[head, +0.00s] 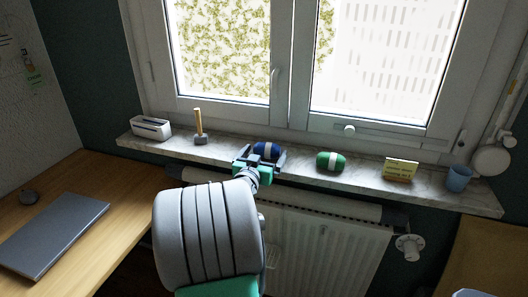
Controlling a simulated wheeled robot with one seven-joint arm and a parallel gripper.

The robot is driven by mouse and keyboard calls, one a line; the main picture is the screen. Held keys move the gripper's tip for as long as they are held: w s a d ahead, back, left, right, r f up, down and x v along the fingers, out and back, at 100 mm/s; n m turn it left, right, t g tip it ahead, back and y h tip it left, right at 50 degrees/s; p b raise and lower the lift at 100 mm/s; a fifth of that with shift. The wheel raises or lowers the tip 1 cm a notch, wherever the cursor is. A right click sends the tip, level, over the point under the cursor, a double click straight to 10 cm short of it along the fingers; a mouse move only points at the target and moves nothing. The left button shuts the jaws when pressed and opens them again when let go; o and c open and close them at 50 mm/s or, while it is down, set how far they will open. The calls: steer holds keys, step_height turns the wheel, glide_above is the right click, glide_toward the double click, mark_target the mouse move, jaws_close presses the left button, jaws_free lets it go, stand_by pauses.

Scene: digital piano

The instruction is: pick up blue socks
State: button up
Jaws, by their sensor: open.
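The blue socks (267,149) are a rolled bundle with a white band, lying on the marble windowsill below the window. My gripper (262,157) is at the sill with its two fingers spread at the left and right of the socks. The fingers partly hide the front of the bundle. Whether either finger touches the socks cannot be told from this view.
On the windowsill (300,165) a white box-like item (151,128) and a wooden-handled hammer (199,128) stand left. A green bundle (330,161), yellow card (400,169) and blue cup (458,178) stand right. A radiator (330,240) is below; a laptop (52,235) lies on the desk.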

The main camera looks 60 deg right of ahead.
mark_target(270, 144)
steer(key=d, duration=0.3)
steer(key=d+p, duration=0.1)
steer(key=shift+w+d+r, duration=0.2)
steer(key=shift+d+r, duration=0.1)
steer(key=shift+w+d, duration=0.1)
steer(key=shift+d, duration=0.25)
steer(key=shift+c, duration=0.4)
steer(key=c, duration=1.3)
